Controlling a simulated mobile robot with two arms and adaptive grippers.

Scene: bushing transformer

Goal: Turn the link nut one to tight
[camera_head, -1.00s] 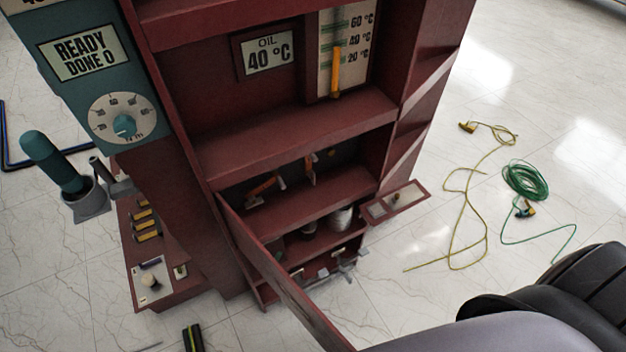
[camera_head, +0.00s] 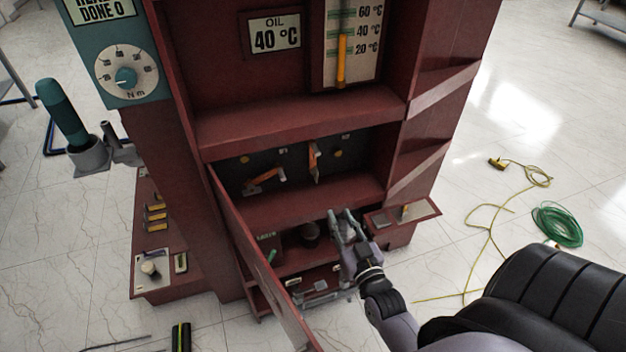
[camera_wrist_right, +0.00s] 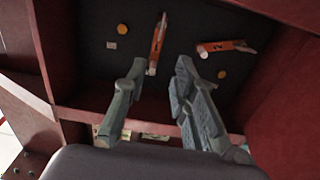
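Two orange links sit on the dark back panel of the middle compartment. One, a tilted link (camera_head: 268,180), is at the left; the other, an upright link (camera_head: 314,160), is at the right. In the right wrist view the upright link (camera_wrist_right: 157,45) and the other link (camera_wrist_right: 225,46) show beyond my fingers, with yellow round spots on the panel. I cannot tell which part is link nut one. My right gripper (camera_head: 342,222) is in front of the lower shelf, below the links. Its fingers are apart and empty in the right wrist view (camera_wrist_right: 160,75). My left gripper is not in view.
An open red door (camera_head: 262,255) juts out left of my right gripper. A small red tray (camera_head: 402,215) sticks out at the right. A teal-handled tool (camera_head: 62,112) stands in a grey holder at the left. Yellow and green cables lie on the floor at the right.

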